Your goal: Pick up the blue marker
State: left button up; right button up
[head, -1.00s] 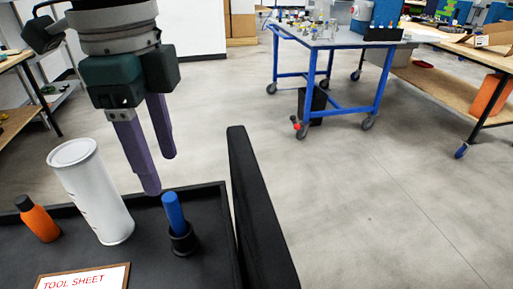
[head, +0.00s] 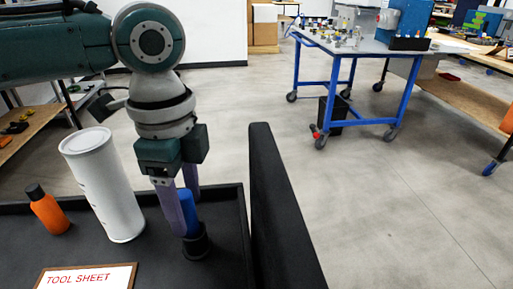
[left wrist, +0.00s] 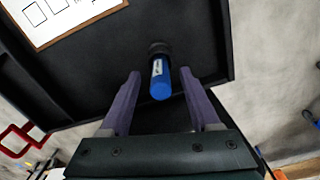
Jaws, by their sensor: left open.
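The blue marker (head: 187,207) stands upright in a small black round holder (head: 196,243) on the black tray (head: 222,262). My left gripper (head: 183,213) points down at the marker, its purple fingers open. In the head view one finger partly covers the marker. In the left wrist view the marker (left wrist: 160,80) shows between and just beyond the two open fingertips (left wrist: 158,75), with a gap on each side. My right gripper is in neither view.
A white cylinder (head: 105,185) and an orange bottle (head: 48,210) stand on the tray to the left. A framed tool sheet (head: 85,279) lies in front. A tall black panel (head: 280,210) rises at the tray's right. A blue cart (head: 350,75) stands farther off.

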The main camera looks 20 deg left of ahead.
pick_arm(q)
grip_shut()
dwell(0.5)
